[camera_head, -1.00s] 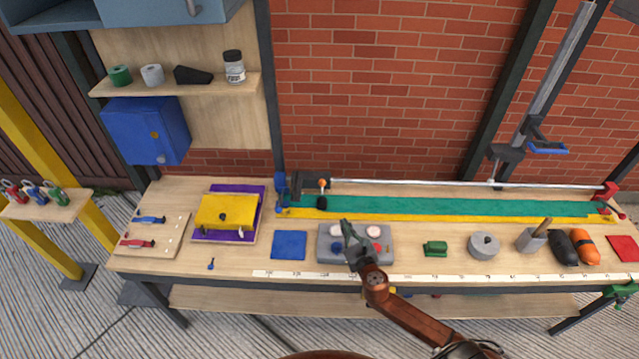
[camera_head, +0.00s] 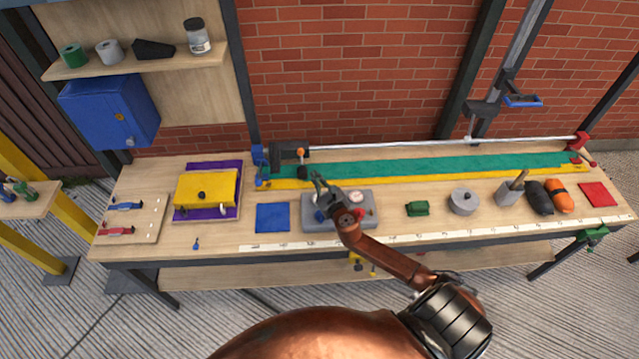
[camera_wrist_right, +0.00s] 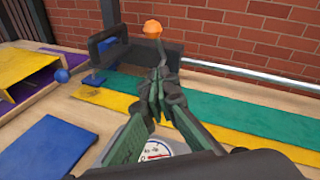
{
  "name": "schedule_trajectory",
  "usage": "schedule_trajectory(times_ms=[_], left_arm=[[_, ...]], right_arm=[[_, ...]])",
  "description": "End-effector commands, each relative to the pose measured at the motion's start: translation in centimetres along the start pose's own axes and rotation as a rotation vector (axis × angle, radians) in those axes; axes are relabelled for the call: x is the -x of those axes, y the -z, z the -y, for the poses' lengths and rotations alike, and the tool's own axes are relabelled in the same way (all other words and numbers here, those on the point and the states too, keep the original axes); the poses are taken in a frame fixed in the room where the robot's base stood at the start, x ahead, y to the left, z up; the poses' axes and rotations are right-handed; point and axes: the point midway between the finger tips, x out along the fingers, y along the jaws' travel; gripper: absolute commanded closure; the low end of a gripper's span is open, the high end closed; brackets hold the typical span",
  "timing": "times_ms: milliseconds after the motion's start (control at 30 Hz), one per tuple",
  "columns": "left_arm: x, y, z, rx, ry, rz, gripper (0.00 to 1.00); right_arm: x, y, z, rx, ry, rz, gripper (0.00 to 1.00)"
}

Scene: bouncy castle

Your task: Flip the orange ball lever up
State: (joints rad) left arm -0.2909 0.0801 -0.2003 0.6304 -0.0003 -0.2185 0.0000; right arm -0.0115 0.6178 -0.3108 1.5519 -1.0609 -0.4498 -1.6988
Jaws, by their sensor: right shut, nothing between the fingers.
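The orange ball lever (camera_head: 300,153) stands at the left end of the long rail on the workbench, beside a dark block. In the right wrist view the faceted orange ball (camera_wrist_right: 152,28) shows just above my fingertips, on a pale stem that runs down behind them. My right gripper (camera_head: 317,178) is shut and empty, in front of the lever and a little to its right. In the right wrist view its fingertips (camera_wrist_right: 158,78) overlap the lower stem; I cannot tell whether they touch it. My left gripper is out of view.
A grey panel with a dial (camera_head: 357,197) lies below my right gripper. A green strip (camera_head: 420,167) and yellow strip (camera_head: 420,178) run along the bench to the right. A yellow box (camera_head: 207,187) and blue square (camera_head: 272,217) are to the left. The brick wall stands behind.

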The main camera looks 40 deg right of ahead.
Motion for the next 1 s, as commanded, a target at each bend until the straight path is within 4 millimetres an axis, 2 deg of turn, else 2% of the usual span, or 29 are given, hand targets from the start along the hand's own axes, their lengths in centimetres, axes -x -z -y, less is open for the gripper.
schedule_trajectory(times_ms=[100,200,400,600,1000], left_arm=[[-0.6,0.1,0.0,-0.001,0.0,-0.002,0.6],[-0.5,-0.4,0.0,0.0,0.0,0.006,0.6],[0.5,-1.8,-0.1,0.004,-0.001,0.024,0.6],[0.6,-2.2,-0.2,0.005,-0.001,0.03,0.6],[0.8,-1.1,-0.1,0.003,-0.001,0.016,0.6]], right_arm=[[-2.7,0.0,-0.1,-0.001,-0.001,0.002,1.0],[-4.3,-0.4,-0.1,-0.002,-0.001,0.002,1.0],[-6.0,-2.4,-0.1,-0.002,-0.002,0.001,1.0],[-6.6,-2.9,-0.1,-0.001,-0.002,0.0,1.0],[-6.5,-2.9,0.1,-0.002,-0.001,-0.003,1.0]])
